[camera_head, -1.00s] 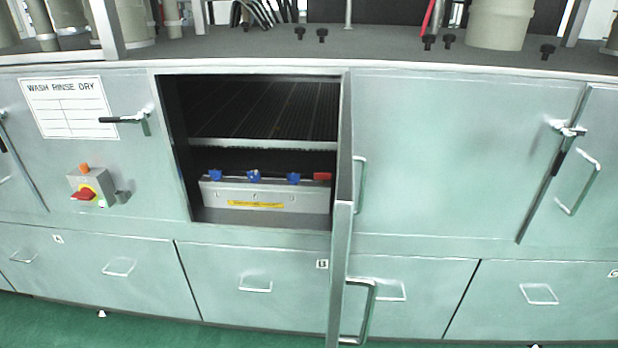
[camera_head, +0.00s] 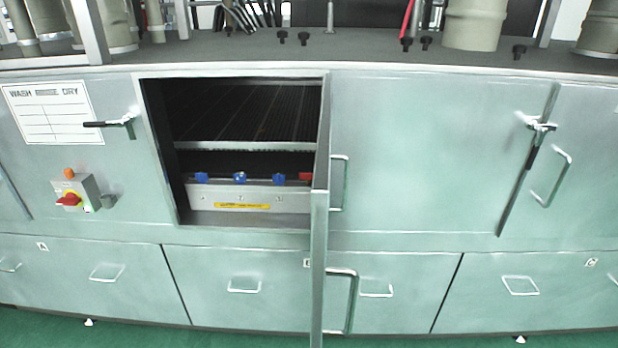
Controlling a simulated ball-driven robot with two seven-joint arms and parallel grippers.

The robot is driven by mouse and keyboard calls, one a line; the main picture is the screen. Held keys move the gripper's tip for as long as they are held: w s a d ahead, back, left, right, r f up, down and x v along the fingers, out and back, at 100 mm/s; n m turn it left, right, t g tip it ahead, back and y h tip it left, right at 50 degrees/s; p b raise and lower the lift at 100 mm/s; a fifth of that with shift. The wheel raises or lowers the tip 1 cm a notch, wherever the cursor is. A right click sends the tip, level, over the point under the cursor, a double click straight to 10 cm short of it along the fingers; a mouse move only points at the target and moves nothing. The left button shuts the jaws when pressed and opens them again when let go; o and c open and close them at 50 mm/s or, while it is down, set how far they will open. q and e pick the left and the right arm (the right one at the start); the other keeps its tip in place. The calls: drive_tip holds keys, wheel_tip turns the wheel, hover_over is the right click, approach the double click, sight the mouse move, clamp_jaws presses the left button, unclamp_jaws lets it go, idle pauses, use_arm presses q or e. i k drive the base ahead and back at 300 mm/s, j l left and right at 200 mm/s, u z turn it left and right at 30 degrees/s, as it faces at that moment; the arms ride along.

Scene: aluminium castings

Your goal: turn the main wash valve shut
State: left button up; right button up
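Inside the open bay of the washing machine, a grey manifold box (camera_head: 228,196) with a yellow label stands on the bay floor. Several small valve handles sit along its top: blue ones at the left (camera_head: 201,178), middle (camera_head: 240,178) and right of middle (camera_head: 278,178), and a red one (camera_head: 305,177) at the right end, partly hidden by the open door's edge. I cannot tell from the view which is the main wash valve or how far each is turned. Neither of my grippers is in view.
The open door (camera_head: 320,230) stands out toward me at the bay's right edge. A red rotary switch (camera_head: 68,200) is on the left panel below a latch handle (camera_head: 108,124). Closed drawers (camera_head: 235,270) run below, above green floor (camera_head: 150,335).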

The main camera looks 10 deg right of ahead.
sight(306, 176)
drive_tip(key=k+z, duration=0.4)
drive_tip(key=k+l+z, duration=0.1)
drive_tip(key=z, duration=0.3)
drive_tip(key=i+j+z, duration=0.2)
drive_tip(key=z, duration=0.15)
drive_tip(key=i+j+z, duration=0.15)
drive_tip(key=j+z, duration=0.2)
drive_tip(key=i+j+z, duration=0.1)
drive_tip(key=j+z, duration=0.55)
drive_tip(key=i, duration=0.05)
